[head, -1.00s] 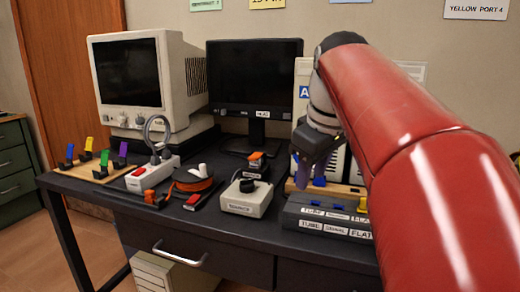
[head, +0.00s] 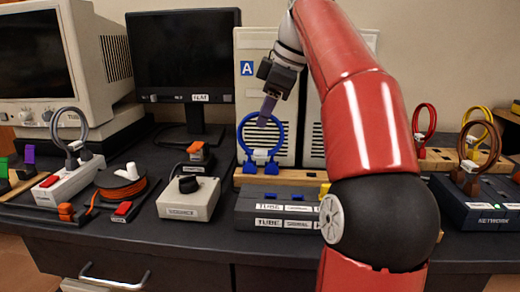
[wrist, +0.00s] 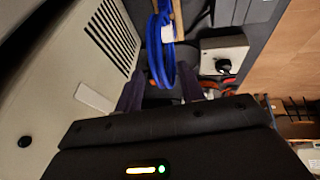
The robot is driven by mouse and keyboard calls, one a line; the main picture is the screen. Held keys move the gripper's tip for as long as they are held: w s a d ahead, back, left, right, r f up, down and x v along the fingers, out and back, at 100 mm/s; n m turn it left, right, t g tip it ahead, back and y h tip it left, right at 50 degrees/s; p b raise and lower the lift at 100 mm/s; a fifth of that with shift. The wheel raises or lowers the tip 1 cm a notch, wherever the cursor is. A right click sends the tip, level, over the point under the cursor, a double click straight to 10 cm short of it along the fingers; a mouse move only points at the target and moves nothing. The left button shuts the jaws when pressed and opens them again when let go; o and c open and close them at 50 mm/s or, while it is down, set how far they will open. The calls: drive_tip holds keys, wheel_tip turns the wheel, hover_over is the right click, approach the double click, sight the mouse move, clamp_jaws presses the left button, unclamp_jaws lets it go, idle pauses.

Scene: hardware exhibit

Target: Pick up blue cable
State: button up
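The blue cable (head: 241,137) is an upright loop with blue plugs at its foot, standing on a wooden strip in front of the beige case marked A. My gripper (head: 266,116) reaches down from above to the top of the loop in the head view. In the wrist view, the blue cable (wrist: 160,50) runs up between the two dark fingers of my gripper (wrist: 160,90). The fingers are apart, with gaps beside the cable, so the gripper looks open around it. The palm hides the cable's nearest part.
The beige case (head: 247,100) stands close behind the cable. A dark labelled box (head: 275,210) lies in front, and a grey box with a black knob (head: 188,200) is to the left. Red, yellow and brown cable loops stand to the right, beyond my arm.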

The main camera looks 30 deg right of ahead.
drive_tip(key=shift+x, duration=0.95)
drive_tip(key=shift+c, duration=0.3)
clamp_jaws()
drive_tip(key=shift+a+r, duration=0.1)
drive_tip(key=shift+r, duration=0.05)
